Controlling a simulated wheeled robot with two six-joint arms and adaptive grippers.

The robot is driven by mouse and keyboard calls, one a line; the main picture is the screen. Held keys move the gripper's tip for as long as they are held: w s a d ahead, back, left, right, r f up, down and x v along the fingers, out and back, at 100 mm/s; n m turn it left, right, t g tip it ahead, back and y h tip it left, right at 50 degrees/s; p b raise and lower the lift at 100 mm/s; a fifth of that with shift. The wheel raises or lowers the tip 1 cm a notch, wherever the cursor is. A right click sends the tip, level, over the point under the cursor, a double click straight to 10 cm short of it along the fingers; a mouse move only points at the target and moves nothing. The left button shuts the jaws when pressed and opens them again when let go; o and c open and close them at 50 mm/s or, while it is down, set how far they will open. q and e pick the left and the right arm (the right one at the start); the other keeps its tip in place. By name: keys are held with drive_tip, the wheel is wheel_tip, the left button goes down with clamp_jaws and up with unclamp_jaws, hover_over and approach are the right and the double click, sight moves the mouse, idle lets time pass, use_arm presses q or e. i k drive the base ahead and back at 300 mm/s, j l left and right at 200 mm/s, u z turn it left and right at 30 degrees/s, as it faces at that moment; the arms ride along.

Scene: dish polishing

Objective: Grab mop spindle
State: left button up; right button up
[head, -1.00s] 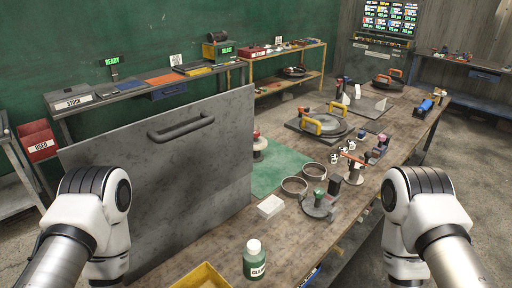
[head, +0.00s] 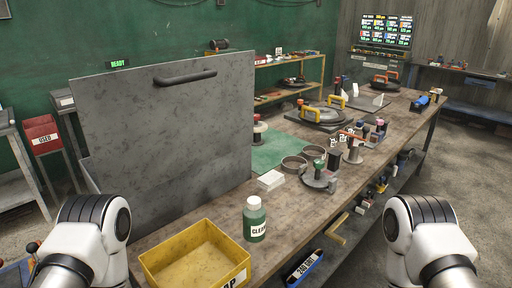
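No part is clearly labelled as the mop spindle. An upright spindle-like piece with a red top and pale base (head: 260,130) stands at the right edge of the grey panel, which partly hides it. Another upright piece with a round pale base and orange-red top (head: 353,150) stands farther right on the bench. My two arms show only as white joints at the bottom left and bottom right, away from these pieces. Neither gripper is in view.
A large grey panel with a handle (head: 170,130) blocks the bench's left side. A yellow bin (head: 165,265) and a green bottle (head: 255,220) stand at the near end of the wooden bench (head: 300,225). Two rings (head: 294,164) lie near a white block (head: 270,180). Floor at right is clear.

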sight(261, 126)
drive_tip(key=k+l+z, duration=0.1)
drive_tip(key=z, duration=2.15)
drive_tip(key=i+u, duration=0.15)
drive_tip(key=i, duration=2.2)
